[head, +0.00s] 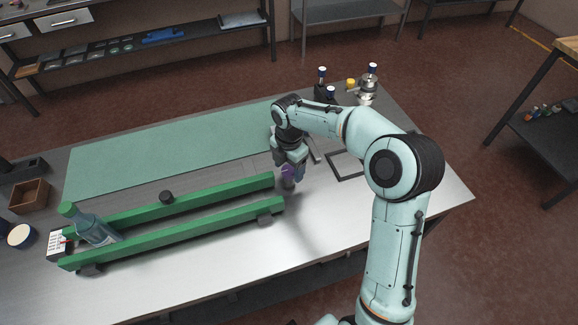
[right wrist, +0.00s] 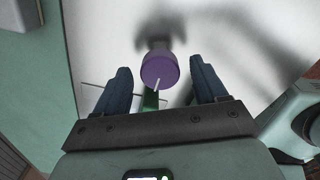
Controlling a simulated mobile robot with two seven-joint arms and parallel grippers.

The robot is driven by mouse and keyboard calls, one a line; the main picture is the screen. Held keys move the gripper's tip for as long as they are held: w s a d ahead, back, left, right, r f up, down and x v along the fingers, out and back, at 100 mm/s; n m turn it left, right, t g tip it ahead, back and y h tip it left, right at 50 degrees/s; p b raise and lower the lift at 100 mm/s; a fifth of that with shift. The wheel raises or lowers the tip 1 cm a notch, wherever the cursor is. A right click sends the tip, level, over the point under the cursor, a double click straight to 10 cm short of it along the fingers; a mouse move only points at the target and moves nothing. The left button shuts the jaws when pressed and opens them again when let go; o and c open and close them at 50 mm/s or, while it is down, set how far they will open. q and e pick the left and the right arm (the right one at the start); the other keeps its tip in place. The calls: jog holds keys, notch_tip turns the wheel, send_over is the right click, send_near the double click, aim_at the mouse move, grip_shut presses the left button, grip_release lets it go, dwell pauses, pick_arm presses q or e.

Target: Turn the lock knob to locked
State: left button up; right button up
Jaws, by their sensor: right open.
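The lock knob (right wrist: 158,66) is purple and round, with a white line on its face. In the right wrist view the line points down and slightly left. My right gripper (right wrist: 160,80) is open, with one dark blue finger on each side of the knob and a visible gap on both sides. In the head view the right gripper (head: 291,160) points down near the right end of the green rails and mostly hides the knob (head: 286,171). I cannot read any locked or unlocked marking. My left gripper is not in view.
Two green rails (head: 180,235) lie on the metal table (head: 320,230), with a bottle (head: 95,231) at their left end. A green mat (head: 160,150) lies behind. Dark-blue-capped fittings (head: 366,92) stand at the back right. The table's front right is clear.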

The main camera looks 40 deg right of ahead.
jog(key=c, duration=1.1)
jog(key=shift+o, duration=0.2)
jog(key=shift+m, duration=0.3)
jog(key=m, duration=0.3)
jog(key=shift+r, duration=0.1)
jog(key=m, duration=0.5)
jog(key=shift+p, duration=0.35)
jog(key=m, duration=0.4)
jog(key=shift+m, duration=0.3)
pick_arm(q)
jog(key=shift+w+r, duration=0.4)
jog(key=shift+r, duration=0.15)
pick_arm(e)
jog(key=m, duration=0.4)
jog(key=shift+m, duration=0.3)
